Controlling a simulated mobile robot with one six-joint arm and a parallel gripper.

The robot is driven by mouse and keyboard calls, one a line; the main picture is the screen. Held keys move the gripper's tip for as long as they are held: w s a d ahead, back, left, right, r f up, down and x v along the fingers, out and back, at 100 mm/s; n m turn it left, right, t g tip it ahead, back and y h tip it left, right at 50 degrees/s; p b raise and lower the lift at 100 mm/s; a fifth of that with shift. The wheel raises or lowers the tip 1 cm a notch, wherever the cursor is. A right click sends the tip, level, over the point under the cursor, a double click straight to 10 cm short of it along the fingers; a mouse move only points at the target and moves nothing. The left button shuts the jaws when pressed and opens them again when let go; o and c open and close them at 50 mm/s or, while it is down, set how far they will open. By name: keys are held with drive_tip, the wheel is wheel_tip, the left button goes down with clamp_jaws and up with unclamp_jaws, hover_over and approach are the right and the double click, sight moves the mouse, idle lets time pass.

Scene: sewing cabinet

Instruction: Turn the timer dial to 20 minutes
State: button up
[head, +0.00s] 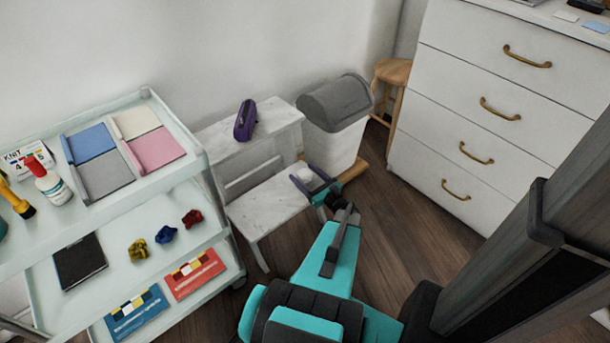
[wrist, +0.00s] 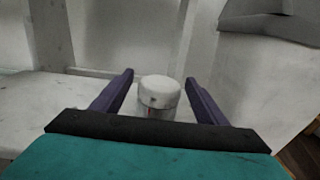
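A small white round timer (wrist: 160,91) with a pale domed top and a small dark mark on its side stands on the lower step of a marble-patterned step stool (head: 265,207). In the head view the timer (head: 304,174) shows at my fingertips, partly hidden. My gripper (wrist: 160,92) has two purple fingers, one on each side of the timer, with a visible gap on both sides. It is open and holds nothing. In the head view my gripper (head: 312,183) reaches over the right end of the lower step. I cannot read any minute marks.
A purple object (head: 245,120) lies on the stool's upper step. A grey-lidded white bin (head: 335,105) stands close right of the stool. A white cart (head: 210,170) with boxes and bottles is at left. A white drawer cabinet (head: 490,110) is at right.

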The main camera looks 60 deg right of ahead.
idle(0.3)
drive_tip(key=p+v, duration=0.2)
drive_tip(key=v, duration=1.1)
drive_tip(key=shift+s+p, duration=0.3)
drive_tip(key=shift+s, duration=0.1)
drive_tip(key=shift+a, duration=0.1)
